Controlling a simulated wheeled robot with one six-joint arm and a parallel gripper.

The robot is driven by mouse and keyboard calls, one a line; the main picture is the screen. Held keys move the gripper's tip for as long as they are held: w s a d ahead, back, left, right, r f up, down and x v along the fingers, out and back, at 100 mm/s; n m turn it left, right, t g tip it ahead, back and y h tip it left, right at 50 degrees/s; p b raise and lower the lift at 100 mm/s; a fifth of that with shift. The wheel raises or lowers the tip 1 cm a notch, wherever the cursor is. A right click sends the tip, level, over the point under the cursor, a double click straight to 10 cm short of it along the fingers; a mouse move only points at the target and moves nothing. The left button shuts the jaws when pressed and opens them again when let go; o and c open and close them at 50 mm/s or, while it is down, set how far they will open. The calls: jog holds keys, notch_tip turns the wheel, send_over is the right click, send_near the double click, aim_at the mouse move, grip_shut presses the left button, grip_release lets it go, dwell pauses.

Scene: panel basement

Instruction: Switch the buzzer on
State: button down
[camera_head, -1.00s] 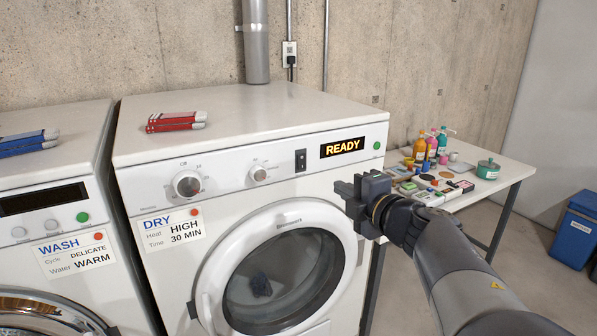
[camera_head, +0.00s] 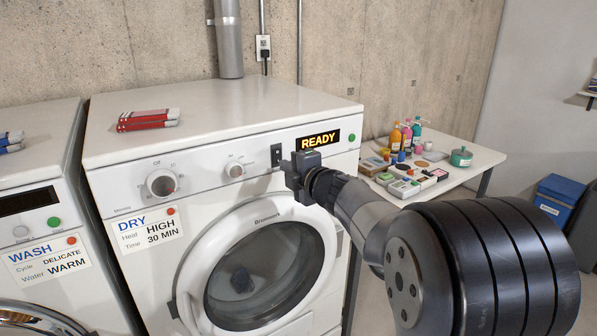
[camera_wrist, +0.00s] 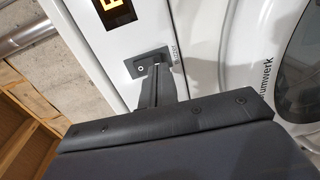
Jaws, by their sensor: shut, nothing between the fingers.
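The buzzer switch (camera_head: 277,155) is a small black rocker on the white dryer's front panel, left of the lit READY display (camera_head: 318,140). It also shows in the wrist view (camera_wrist: 140,68), with a white O mark visible on it. My gripper (camera_head: 289,170) is shut and empty, just below and right of the switch in the head view. In the wrist view my fingertips (camera_wrist: 159,70) overlap the switch and hide part of it. I cannot tell whether they touch it.
The dryer panel also has a large dial (camera_head: 162,183), a smaller knob (camera_head: 235,170) and a green button (camera_head: 351,138). The round door (camera_head: 256,224) is closed below. A washer (camera_head: 60,225) stands left. A table with bottles and small boxes (camera_head: 472,174) stands right.

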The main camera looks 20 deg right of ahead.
jog(key=shift+w+a+f, duration=0.1)
jog(key=shift+w+a, duration=0.1)
jog(key=shift+w, duration=0.5)
jog(key=shift+f+b, duration=0.15)
jog(key=shift+b, duration=0.25)
jog(key=shift+w+f+b, duration=0.15)
jog(key=shift+b, duration=0.3)
jog(key=shift+r, duration=0.25)
jog(key=shift+a, duration=0.1)
